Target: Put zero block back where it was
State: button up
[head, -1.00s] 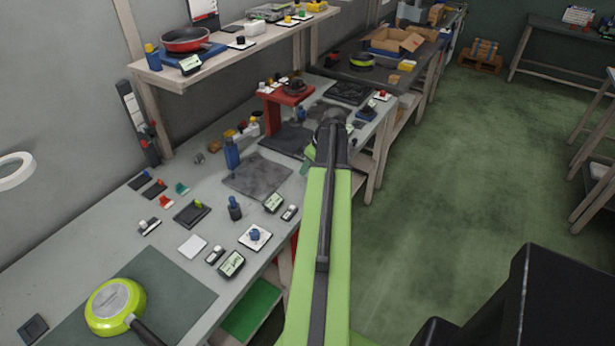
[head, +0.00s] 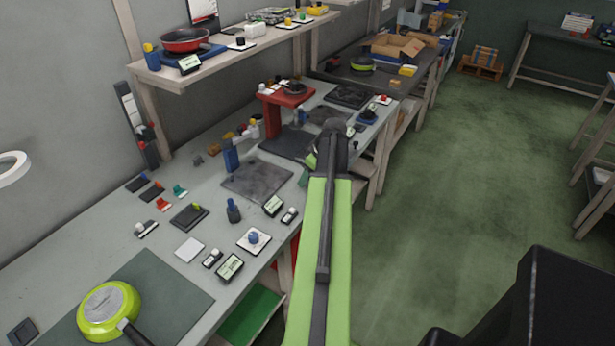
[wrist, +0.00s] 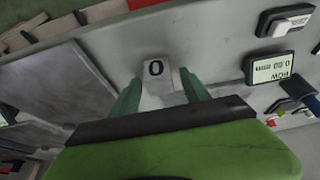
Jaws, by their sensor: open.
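The zero block (wrist: 156,70) is a small pale block marked with a black 0. In the wrist view it stands between the two green fingertips of my gripper (wrist: 159,82). My gripper is open, with a finger on each side of the block; the fingers look apart from it. Whether the block rests fully on the bench is hard to tell. In the head view my arm hides the block and most of the gripper; a bit of green finger shows at the bench's right edge.
The grey bench (head: 60,265) holds a dark grey slab (head: 257,177), a small display (head: 273,206), which also shows in the wrist view (wrist: 274,69), a white-topped switch (head: 290,215) and a blue knob on a white plate (head: 253,238). A lime pan (head: 108,310) lies at the front left.

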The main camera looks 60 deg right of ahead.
jog(key=p+v, duration=1.1)
jog(key=v, duration=0.1)
jog(key=shift+r, duration=0.2)
jog(key=w+a+f+g+y, duration=0.1)
jog(key=w+a, duration=0.8)
jog(key=a, duration=0.3)
jog(key=w+a+g, duration=0.1)
jog(key=w+a, duration=0.8)
jog(key=a, duration=0.4)
jog(key=w+a+g+h, duration=0.1)
jog(key=w+a+g, duration=0.1)
jog(key=a, duration=3.2)
jog(key=shift+f+g, duration=0.3)
jog(key=shift+f, duration=0.15)
